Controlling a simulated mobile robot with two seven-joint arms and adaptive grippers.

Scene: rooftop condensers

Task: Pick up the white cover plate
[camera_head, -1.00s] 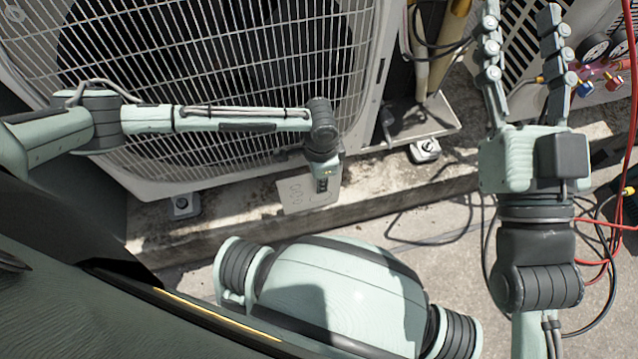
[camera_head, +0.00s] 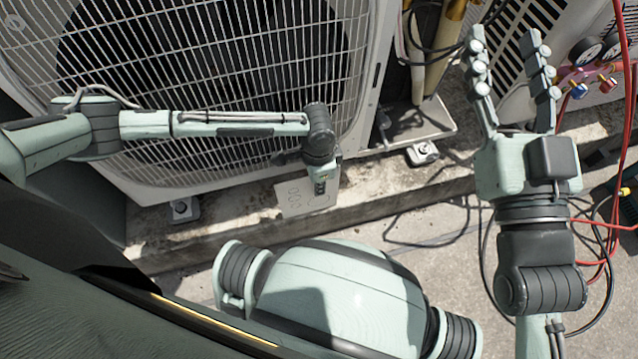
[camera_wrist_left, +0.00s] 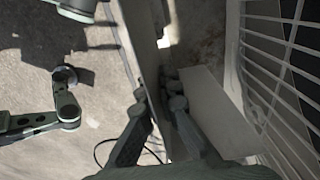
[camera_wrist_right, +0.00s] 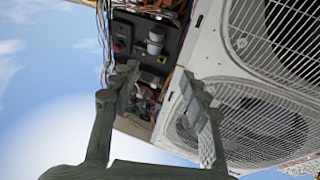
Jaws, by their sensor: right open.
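The white cover plate (camera_head: 290,200), a thin pale panel with oval marks, stands by the concrete ledge under the large condenser. In the head view, my left wrist covers part of it. In the left wrist view, the plate (camera_wrist_left: 218,112) lies right of my left gripper (camera_wrist_left: 157,94).
The condenser's wire grille (camera_head: 215,70) is close behind my left arm. The concrete ledge (camera_head: 235,232) runs beneath it. A gauge set (camera_head: 595,70) with red hoses and black cables is at the right. Bare concrete (camera_head: 440,250) lies in front.

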